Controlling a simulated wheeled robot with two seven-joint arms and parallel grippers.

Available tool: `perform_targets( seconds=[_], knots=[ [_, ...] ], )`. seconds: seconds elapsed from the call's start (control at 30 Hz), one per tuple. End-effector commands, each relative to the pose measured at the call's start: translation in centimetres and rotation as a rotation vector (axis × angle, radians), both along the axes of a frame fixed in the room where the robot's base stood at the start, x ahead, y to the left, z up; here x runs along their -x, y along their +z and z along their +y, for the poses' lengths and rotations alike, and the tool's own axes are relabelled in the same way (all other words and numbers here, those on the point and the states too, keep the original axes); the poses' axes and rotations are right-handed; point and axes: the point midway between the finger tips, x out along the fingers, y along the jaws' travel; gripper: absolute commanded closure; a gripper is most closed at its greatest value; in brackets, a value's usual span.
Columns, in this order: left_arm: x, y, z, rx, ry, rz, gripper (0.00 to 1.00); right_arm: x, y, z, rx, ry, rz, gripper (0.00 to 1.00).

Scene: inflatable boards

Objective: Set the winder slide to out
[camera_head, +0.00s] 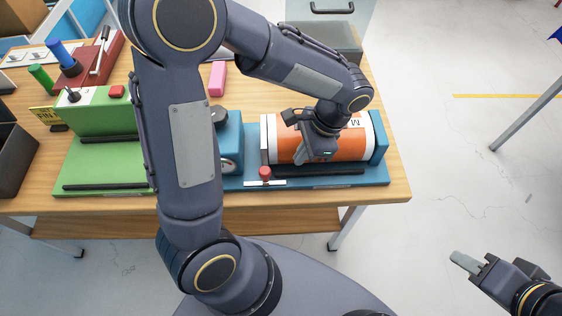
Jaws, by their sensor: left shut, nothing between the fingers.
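A blue unit (375,175) with an orange and white roll (352,142) stands on the wooden table. At its front edge a red knob (265,172) sits on a short white strip (250,183), near the strip's middle; it looks like the winder slide, but I cannot read its markings. My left gripper (312,157) is shut and empty, in front of the orange roll and to the right of the red knob, apart from the knob. I cannot tell whether it touches the roll. My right gripper (463,262) is over the floor at lower right; its jaw gap is unclear.
A green unit (100,165) with a red button stands left of the blue unit, partly behind my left arm. A pink block (217,78) lies behind. A grey bin (335,42) stands at the back.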

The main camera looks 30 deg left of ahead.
Motion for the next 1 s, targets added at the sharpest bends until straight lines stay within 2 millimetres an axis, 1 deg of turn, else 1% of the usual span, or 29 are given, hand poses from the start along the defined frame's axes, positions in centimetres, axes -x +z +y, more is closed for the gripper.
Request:
perform_targets(
  seconds=[0.03,0.13,0.2,0.4,0.87,1.0],
  knots=[
    [0.4,-1.0,0.4,-0.002,0.0,0.005,1.0,0.0,0.0,0.0,0.0,0.0,0.0,0.66],
    [0.8,-2.9,0.9,-0.001,0.0,0.005,1.0,0.0,0.1,0.0,0.0,0.0,0.0,0.66],
    [1.6,-2.4,1.9,0.0,0.003,0.0,1.0,0.0,0.7,0.0,0.0,0.0,0.0,0.66],
    [2.9,-2.6,3.5,0.0,0.001,0.0,1.0,0.0,1.1,0.0,0.0,0.0,0.0,0.66],
    [3.3,-2.7,4.0,0.0,0.002,-0.001,1.0,0.0,1.1,0.0,0.0,0.0,0.0,0.66],
    [4.5,-2.7,5.9,0.001,0.006,-0.001,1.0,0.0,1.0,0.0,0.0,0.0,0.0,0.66]
  ],
)
